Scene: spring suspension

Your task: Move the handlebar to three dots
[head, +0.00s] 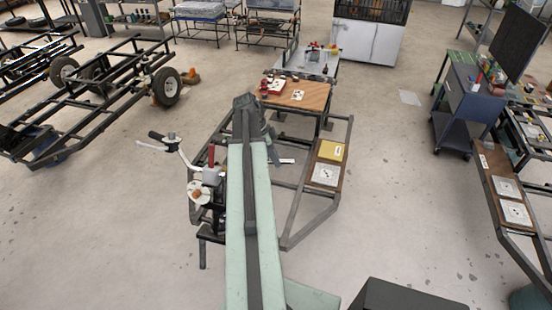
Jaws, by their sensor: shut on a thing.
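A handlebar (183,154) shows in the head view, left of my arm. It has pale bars and a dark grip at its upper left end, and it stands over a dark clamp-like fixture with a red handle. My green arm covers what lies to its right. A short pale strip (287,161) sticks out right of the arm; I cannot tell whether it belongs to the handlebar. A pale plate with small dark marks (325,174) lies on the frame at right; the marks are too small to count. My gripper is hidden behind my arm.
A yellow plate (332,151) lies just above the pale plate. A wooden bench top (307,96) with a marked white card stands beyond. A wheeled frame (100,95) is at left, a dark cabinet (465,108) at right. Open floor lies between the frames.

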